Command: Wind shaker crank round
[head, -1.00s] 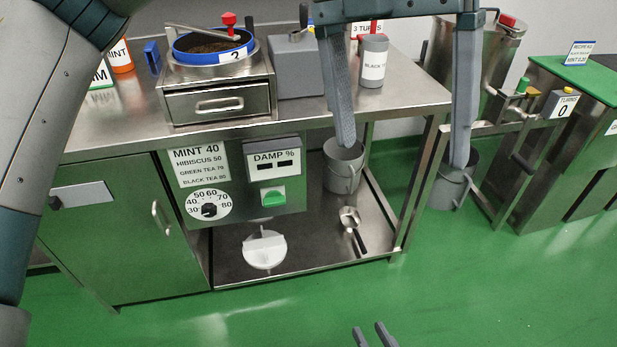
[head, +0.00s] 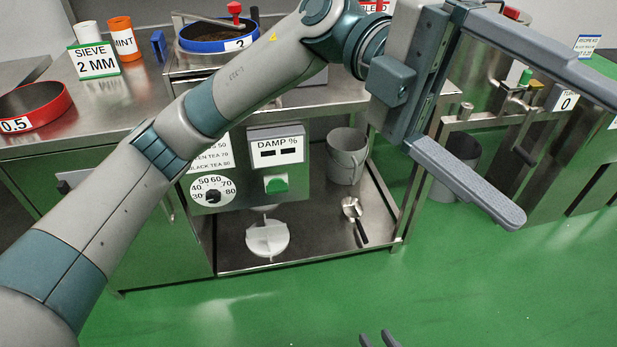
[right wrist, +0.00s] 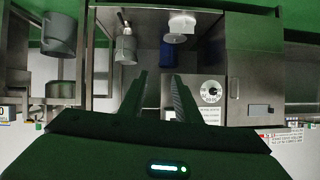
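The shaker unit, a steel box partly hidden behind my left arm, stands on the bench with a blue-rimmed sieve (head: 215,37) marked 2 on it, holding dark material. A red knob (head: 235,8), seemingly on the crank, stands upright at the sieve's far side. My left arm reaches in from the lower left; its gripper (head: 560,150) is wide open and empty, right of the shaker, in front of the bench's right end. My right gripper shows only fingertips (head: 378,340) at the bottom edge; in the right wrist view its fingers (right wrist: 160,80) are apart with nothing between, facing the bench.
A red sieve (head: 40,108), a SIEVE 2 MM sign (head: 93,60) and an orange MINT cup (head: 121,37) stand left on the bench. A bucket (head: 346,155), scoop (head: 353,215) and white part (head: 267,238) are on the lower shelf. Green floor in front is clear.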

